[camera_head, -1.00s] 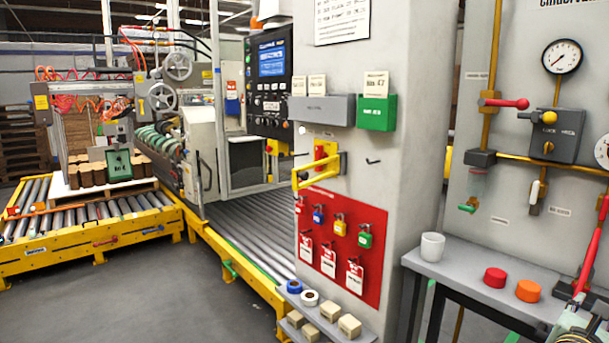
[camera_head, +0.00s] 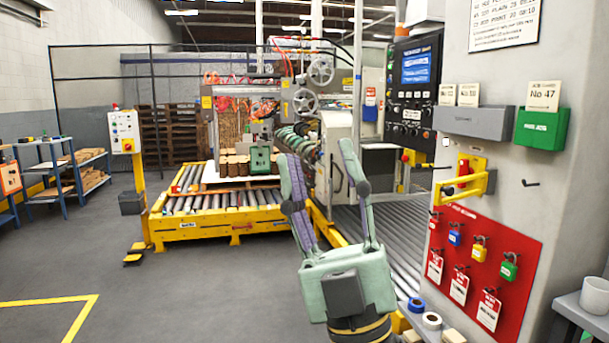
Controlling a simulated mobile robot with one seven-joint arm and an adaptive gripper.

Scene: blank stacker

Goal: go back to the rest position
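My gripper (camera_head: 322,168) is in the lower middle of the head view, pointing up and away from me. Its two pale green fingers are spread wide apart with nothing between them. It appears in front of the roller conveyor's yellow frame and left of the grey panel column (camera_head: 510,90). I cannot tell its exact distance from them. The lower arm is cut off by the bottom edge.
A red lockout board (camera_head: 470,290) with padlocks and tags hangs on the column at right, below a yellow lever (camera_head: 463,185). A white cup (camera_head: 595,295) stands on a bench at far right. A yellow-framed roller conveyor (camera_head: 215,222) lies behind. Open grey floor is at left.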

